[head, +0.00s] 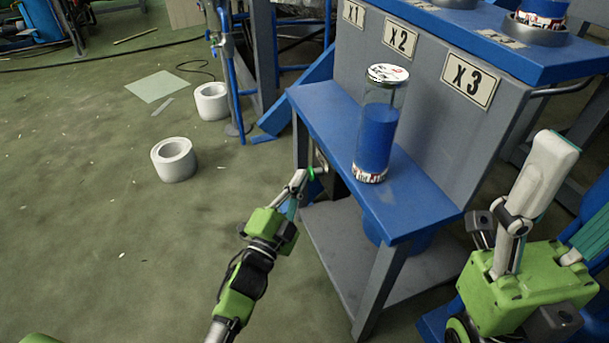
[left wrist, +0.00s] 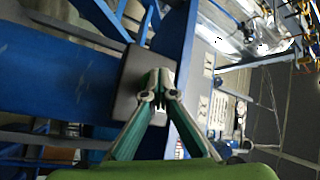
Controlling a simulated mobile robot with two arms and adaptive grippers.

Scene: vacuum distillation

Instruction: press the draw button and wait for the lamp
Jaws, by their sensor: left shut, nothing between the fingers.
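My left gripper (head: 303,174) is shut and empty. In the head view its fingertips are at a small control with a green glow (head: 312,173) on the side of the blue-topped bench. This looks like the draw button and its lamp, but I cannot tell the two apart. In the left wrist view, the closed fingers (left wrist: 158,78) converge in front of a dark grey box (left wrist: 134,84), whose front they hide. I cannot tell whether they touch the button. My right gripper (head: 582,185) is at the right edge, fingers apart and partly cut off, with nothing visible between them.
A lidded glass jar (head: 375,130) with blue contents stands on the blue shelf (head: 415,208) near the fingertips. Plates X1, X2 and X3 (head: 470,80) mark the grey panel behind. Two white rings (head: 174,160) lie on open green floor at left.

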